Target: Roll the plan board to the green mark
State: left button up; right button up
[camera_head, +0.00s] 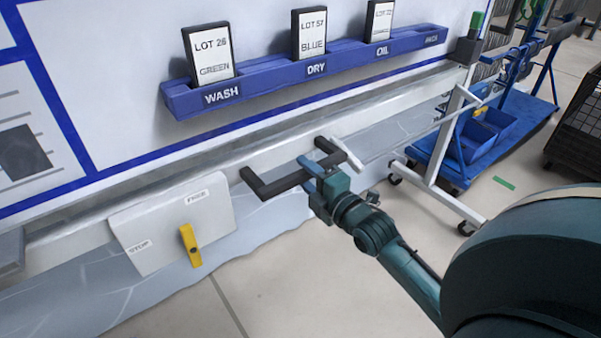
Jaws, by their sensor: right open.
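The plan board (115,55) is a large white panel with blue lines, filling the upper left. A grey plate (165,215) marked STOP and FREE sits below its lower edge. A yellow lever (190,245) hangs there; I cannot tell which label it is set to. The green mark (504,183) is a small strip on the floor at the right. My right gripper (282,157) is open, its dark fingers spread in front of the board's lower edge, to the right of the lever. I see nothing between them and cannot tell whether they touch the board. My left gripper is out of view.
A blue rack (280,75) on the board holds several lot cards. A white frame leg on casters (432,180) stands at its right end. Beyond are a blue cart (520,115) and a dark mesh crate (578,130).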

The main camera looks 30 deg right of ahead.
jog(key=shift+w+a, duration=0.1)
jog(key=shift+w, duration=1.1)
jog(key=shift+c, duration=0.3)
grip_shut()
